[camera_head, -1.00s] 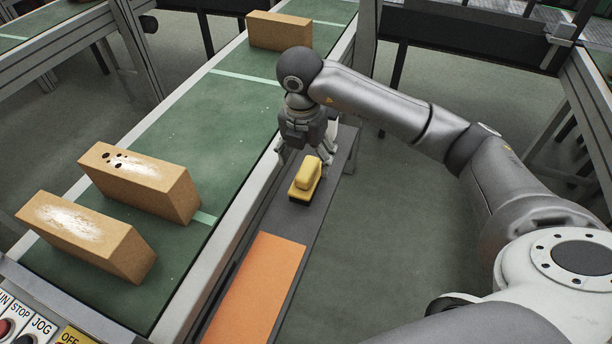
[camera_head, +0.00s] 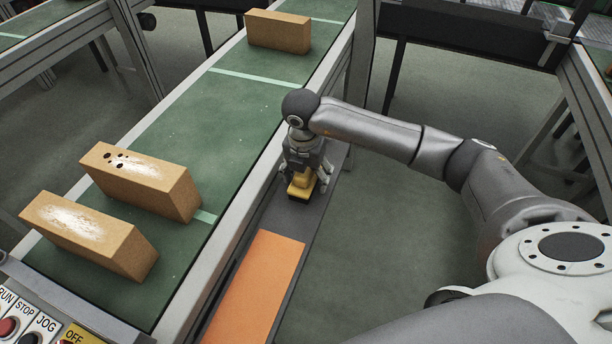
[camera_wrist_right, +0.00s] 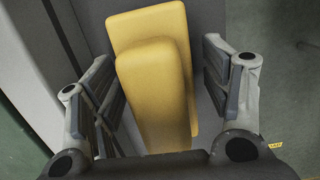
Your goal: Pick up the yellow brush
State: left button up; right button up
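The yellow brush (camera_head: 302,184) sits on the dark grey side shelf beside the conveyor, its dark base down. My right gripper (camera_head: 304,184) is over it from above, with a finger on either side. In the right wrist view the brush (camera_wrist_right: 157,80) lies between the two open fingers of my right gripper (camera_wrist_right: 165,95). The upper part of the brush is partly hidden by the gripper in the head view. My left gripper is not in view.
An orange panel (camera_head: 258,290) lies on the shelf (camera_head: 285,217) nearer to me. The green conveyor (camera_head: 222,130) beside it carries tan bricks, two near (camera_head: 142,182) (camera_head: 88,236) and one far (camera_head: 279,32). Buttons (camera_head: 30,325) are at lower left. Floor is clear right of the shelf.

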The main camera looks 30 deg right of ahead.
aim_at(302, 177)
jog(key=c, duration=1)
jog(key=shift+r, duration=0.15)
jog(key=shift+w+r, duration=0.1)
jog(key=shift+r, duration=0.2)
notch_tip(302, 177, up, 2)
jog(key=shift+r, duration=0.1)
jog(key=s+a+r, duration=0.2)
jog(key=r, duration=0.1)
jog(key=s+a+r+b, duration=0.1)
jog(key=r, duration=0.1)
jog(key=shift+s+r, duration=0.1)
jog(key=shift+s, duration=0.05)
jog(key=s+a+r, duration=0.1)
jog(key=s+a, duration=0.1)
jog(key=s+a+r, duration=0.2)
jog(key=s, duration=0.1)
jog(key=s+a+r, duration=0.1)
jog(key=s+a, duration=0.1)
jog(key=shift+s+a+r, duration=0.15)
jog(key=shift+s+r, duration=0.05)
jog(key=shift+r, duration=0.15)
